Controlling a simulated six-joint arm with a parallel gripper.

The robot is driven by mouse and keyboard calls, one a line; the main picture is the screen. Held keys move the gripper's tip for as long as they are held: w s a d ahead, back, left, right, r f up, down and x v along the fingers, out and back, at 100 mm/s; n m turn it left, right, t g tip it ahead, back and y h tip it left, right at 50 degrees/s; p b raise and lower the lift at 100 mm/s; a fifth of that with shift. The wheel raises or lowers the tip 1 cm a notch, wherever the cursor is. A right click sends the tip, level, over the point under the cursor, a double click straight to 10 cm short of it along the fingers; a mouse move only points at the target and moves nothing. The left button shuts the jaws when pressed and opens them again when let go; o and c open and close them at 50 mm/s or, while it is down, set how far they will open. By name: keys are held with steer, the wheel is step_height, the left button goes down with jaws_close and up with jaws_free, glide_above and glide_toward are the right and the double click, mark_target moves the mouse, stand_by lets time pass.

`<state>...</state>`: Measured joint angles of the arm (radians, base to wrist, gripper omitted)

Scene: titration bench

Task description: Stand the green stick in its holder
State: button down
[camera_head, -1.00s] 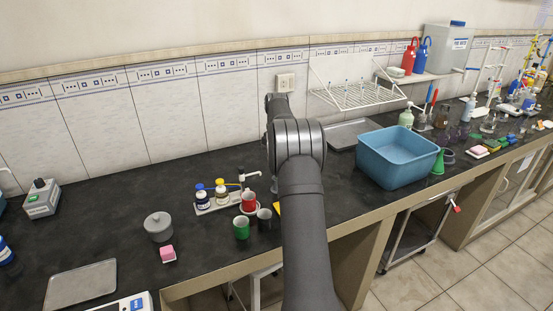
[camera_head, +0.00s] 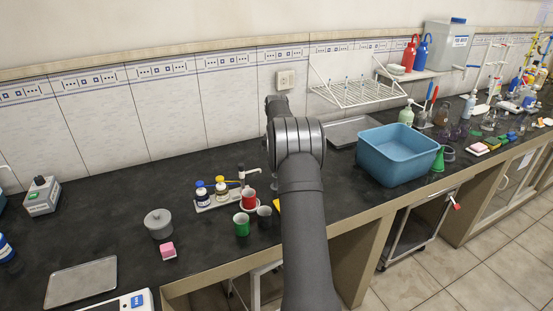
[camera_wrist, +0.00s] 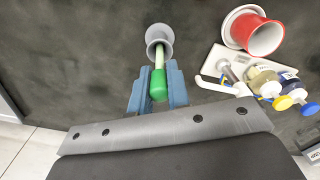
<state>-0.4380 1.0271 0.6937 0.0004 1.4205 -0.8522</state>
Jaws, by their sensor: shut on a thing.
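The green stick (camera_wrist: 158,84) has a thick green end and a pale shaft. In the wrist view my gripper (camera_wrist: 157,92) is shut on it, with a blue finger on each side of the green end. The shaft points away from me toward a grey, round, open-mouthed cup (camera_wrist: 160,32), which looks like the holder. The shaft's far end overlaps the cup's mouth; I cannot tell how deep it sits inside. In the head view my arm hides the gripper and the stick.
A red cup (camera_wrist: 263,38) and a white tray (camera_wrist: 216,58) with capped bottles lie right of the cup in the wrist view. The head view shows a green cup (camera_head: 242,224), a dark cup (camera_head: 265,214) and a blue basin (camera_head: 398,155).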

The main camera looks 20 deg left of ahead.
steer(key=shift+f, duration=1.3)
steer(key=c, duration=0.9)
jaws_free()
steer(key=shift+r, duration=3)
steer(key=shift+f, duration=0.15)
step_height(320, 180, down, 6)
steer(key=shift+r, duration=0.25)
